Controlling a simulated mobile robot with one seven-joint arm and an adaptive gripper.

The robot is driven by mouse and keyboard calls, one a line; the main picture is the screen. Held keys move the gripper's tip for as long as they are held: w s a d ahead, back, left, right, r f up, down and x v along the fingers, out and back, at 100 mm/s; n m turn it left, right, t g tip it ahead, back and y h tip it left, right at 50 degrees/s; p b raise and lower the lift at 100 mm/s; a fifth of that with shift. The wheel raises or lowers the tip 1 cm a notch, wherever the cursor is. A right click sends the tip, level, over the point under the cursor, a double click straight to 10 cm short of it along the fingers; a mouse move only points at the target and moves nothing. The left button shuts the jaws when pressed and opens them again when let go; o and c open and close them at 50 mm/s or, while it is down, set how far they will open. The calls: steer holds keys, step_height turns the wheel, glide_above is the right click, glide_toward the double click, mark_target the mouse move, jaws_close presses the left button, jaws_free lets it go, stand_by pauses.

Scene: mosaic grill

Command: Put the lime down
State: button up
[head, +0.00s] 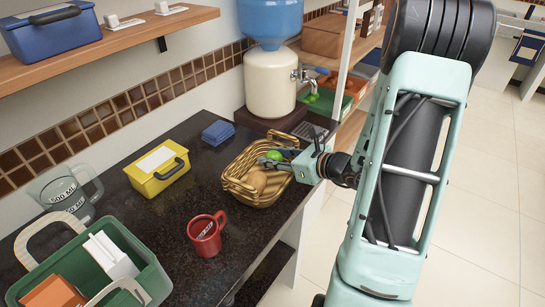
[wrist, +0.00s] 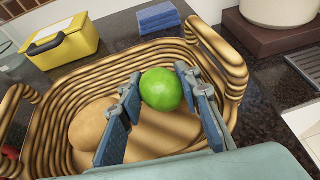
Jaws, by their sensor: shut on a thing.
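The lime (wrist: 161,89) is bright green and sits between the two blue fingers of my gripper (wrist: 160,98) in the wrist view. My gripper is shut on it. In the head view the lime (head: 273,156) shows over the wicker basket (head: 238,192), with my gripper (head: 294,163) reaching in from the right. The wicker basket (wrist: 60,95) surrounds the lime and fingers in the wrist view. A brown, potato-like item (wrist: 92,124) lies in the basket left of the lime. I cannot tell whether the lime touches the basket floor.
On the dark counter (head: 192,190) stand a red mug (head: 206,235), a yellow box (head: 158,172), blue sponges (head: 218,132), a glass mug (head: 68,195) and a green basket (head: 150,268). A water dispenser (head: 271,85) stands behind. Counter between the yellow box and red mug is clear.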

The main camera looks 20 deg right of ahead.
steer(key=shift+f, duration=0.2)
steer(key=o, duration=0.9)
steer(key=shift+r, duration=0.1)
steer(key=shift+r+p, duration=0.6)
steer(key=shift+p, duration=0.05)
steer(key=v, duration=1.2)
steer(key=shift+d+f, duration=0.1)
steer(key=shift+f, duration=0.05)
steer(key=shift+w, duration=0.1)
